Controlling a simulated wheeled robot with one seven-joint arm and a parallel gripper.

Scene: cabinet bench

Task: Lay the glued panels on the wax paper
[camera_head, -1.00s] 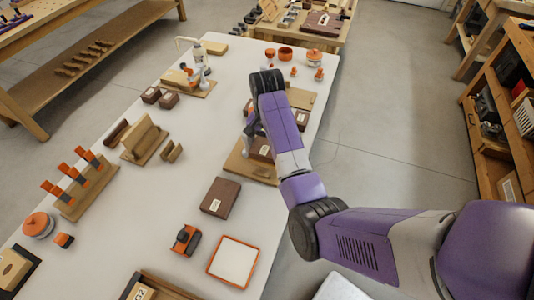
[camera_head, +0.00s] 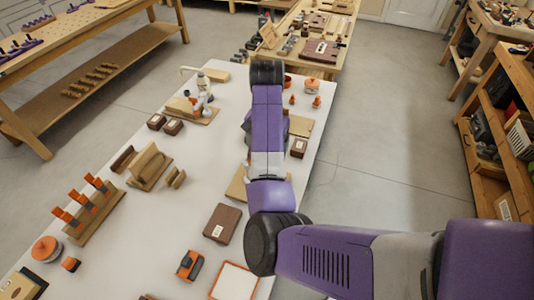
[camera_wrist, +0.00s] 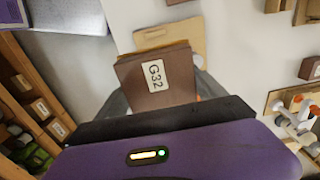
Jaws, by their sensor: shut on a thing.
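In the wrist view my gripper (camera_wrist: 160,92) is shut on a dark brown panel block (camera_wrist: 135,82) with a white label reading G32. The grey fingers lie on either side of it. A tan sheet or board (camera_wrist: 188,36) shows beyond the block; I cannot tell whether they touch. In the head view my arm hides the gripper and the held block. A tan sheet (camera_head: 301,126) lies right of the arm, and part of a tan board (camera_head: 236,186) shows left of it. I cannot tell which is the wax paper.
A brown labelled block (camera_head: 298,148) stands right of the arm. A larger brown case (camera_head: 222,223) and a white orange-rimmed tray (camera_head: 233,282) lie nearer. Wooden racks (camera_head: 93,210) stand at left.

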